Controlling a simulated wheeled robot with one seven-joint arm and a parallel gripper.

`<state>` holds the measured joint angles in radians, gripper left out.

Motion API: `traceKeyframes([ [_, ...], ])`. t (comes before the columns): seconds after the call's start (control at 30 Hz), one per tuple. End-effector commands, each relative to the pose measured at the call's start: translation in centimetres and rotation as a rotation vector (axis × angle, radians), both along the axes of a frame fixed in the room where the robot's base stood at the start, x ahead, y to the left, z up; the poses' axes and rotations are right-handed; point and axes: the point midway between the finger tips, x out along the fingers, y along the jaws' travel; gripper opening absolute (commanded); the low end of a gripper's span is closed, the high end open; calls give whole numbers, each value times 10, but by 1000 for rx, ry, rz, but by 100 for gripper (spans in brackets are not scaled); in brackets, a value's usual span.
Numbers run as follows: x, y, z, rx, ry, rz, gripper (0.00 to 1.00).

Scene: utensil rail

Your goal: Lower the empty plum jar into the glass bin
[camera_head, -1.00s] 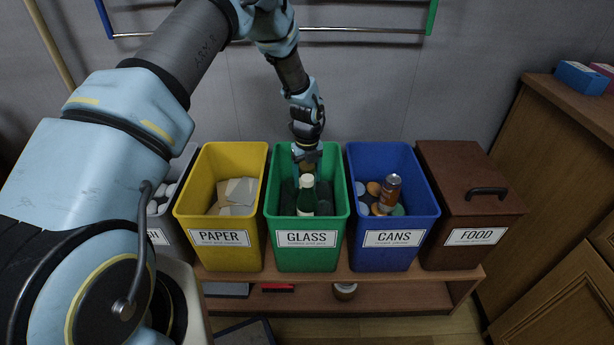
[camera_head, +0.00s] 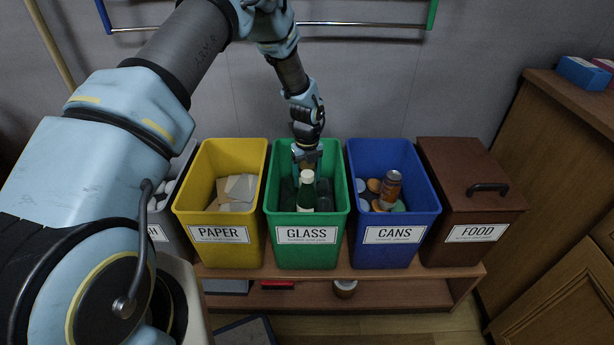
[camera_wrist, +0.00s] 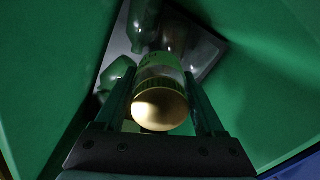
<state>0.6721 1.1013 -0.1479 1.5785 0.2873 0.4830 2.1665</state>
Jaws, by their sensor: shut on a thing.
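The glass bin (camera_head: 307,235) is green with a GLASS label and stands in the middle of the row. My gripper (camera_head: 307,166) reaches down inside its back part. In the wrist view, my gripper (camera_wrist: 163,103) is shut on the plum jar (camera_wrist: 160,70), with a finger on each side. The jar has a gold lid facing the camera and a clear glass body with a green band. Its base points down toward glass items (camera_wrist: 140,25) at the bin's bottom; I cannot tell whether it touches them.
The yellow paper bin (camera_head: 220,235) is on the left and the blue cans bin (camera_head: 394,235) on the right. The brown food bin (camera_head: 471,215) is closed.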

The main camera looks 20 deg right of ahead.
Motion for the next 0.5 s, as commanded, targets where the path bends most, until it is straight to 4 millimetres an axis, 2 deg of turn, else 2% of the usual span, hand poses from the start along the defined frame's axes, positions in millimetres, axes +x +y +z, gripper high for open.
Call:
traceKeyframes([
  [0.5, 0, 0, -8, -1, -1, 0, 7],
])
